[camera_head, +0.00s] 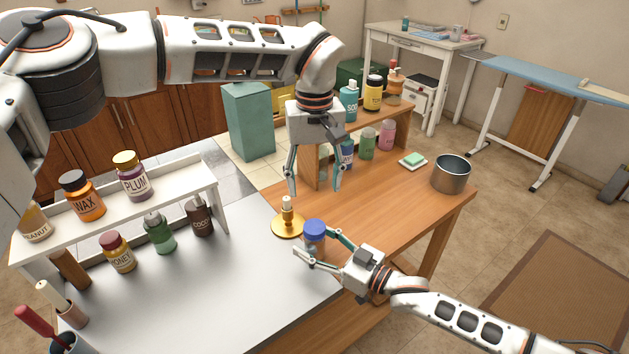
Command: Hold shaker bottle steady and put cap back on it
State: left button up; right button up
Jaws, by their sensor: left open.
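The shaker bottle (315,246) stands near the seam between the white and wooden tabletops, at the middle of the view. A blue cap (314,228) sits on its top; whether it is fully seated I cannot tell. My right gripper (313,246) comes from the lower right with its fingers on both sides of the bottle's body, shut on it. The near finger hides part of the lower bottle. My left gripper (315,190) points down above and behind the bottle, open and empty, clear of the cap.
A metal pot (451,174) and a sponge (412,160) are at the right. A white shelf (120,228) with several jars is at the left. The front white tabletop is clear.

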jog(key=v, duration=1.2)
dwell(0.5)
